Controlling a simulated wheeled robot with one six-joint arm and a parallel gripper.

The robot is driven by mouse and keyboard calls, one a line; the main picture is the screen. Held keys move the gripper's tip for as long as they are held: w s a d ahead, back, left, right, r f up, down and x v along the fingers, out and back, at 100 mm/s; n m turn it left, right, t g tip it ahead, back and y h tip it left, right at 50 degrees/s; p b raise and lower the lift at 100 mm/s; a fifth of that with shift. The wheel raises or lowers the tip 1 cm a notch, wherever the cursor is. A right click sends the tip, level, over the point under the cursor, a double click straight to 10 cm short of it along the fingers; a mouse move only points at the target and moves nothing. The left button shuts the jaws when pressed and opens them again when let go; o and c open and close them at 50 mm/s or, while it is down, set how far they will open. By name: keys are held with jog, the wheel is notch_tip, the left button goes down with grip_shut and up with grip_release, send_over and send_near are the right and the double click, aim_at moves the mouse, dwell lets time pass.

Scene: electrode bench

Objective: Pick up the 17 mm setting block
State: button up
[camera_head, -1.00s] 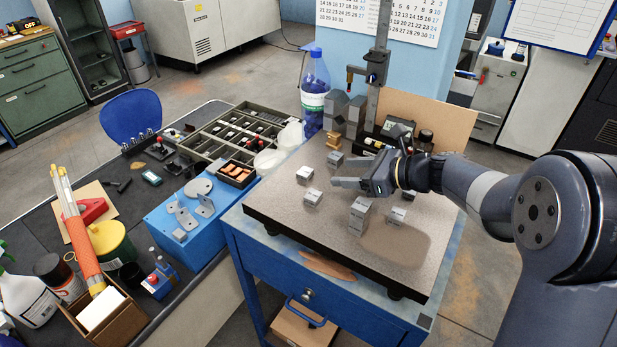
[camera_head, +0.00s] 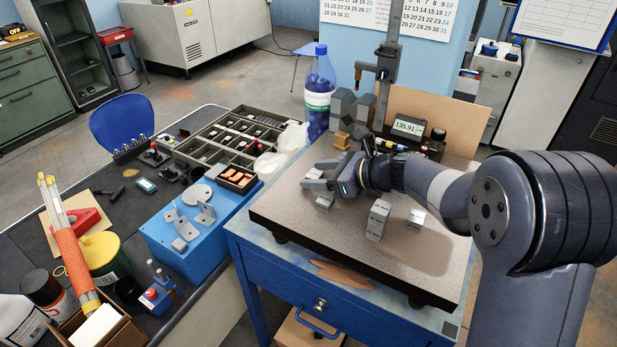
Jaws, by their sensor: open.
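Several grey setting blocks stand on the granite plate (camera_head: 290,225). One block (camera_head: 324,202) is just below my gripper and partly covered by it. A taller block (camera_head: 378,221) stands to the right of it, and a small one (camera_head: 416,219) farther right. Their markings are too small to read, so I cannot tell which is the 17 mm block. My gripper (camera_head: 310,177) is open over the plate's left part, fingers pointing left. A pale block surface shows by the fingertips; I cannot tell whether it lies between them. The gripper hides the plate behind it.
A height gauge with a lit display (camera_head: 408,126) stands at the plate's back, beside larger grey blocks (camera_head: 343,105) and a bottle (camera_head: 319,95). A blue box (camera_head: 190,240) is left of the plate. The plate's front is clear.

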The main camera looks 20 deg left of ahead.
jog(key=shift+d+r, duration=0.1)
jog(key=shift+d, duration=0.05)
jog(key=shift+c, duration=0.3)
jog(key=c, duration=1)
jog(key=shift+c, duration=0.3)
jog(key=shift+r, duration=0.1)
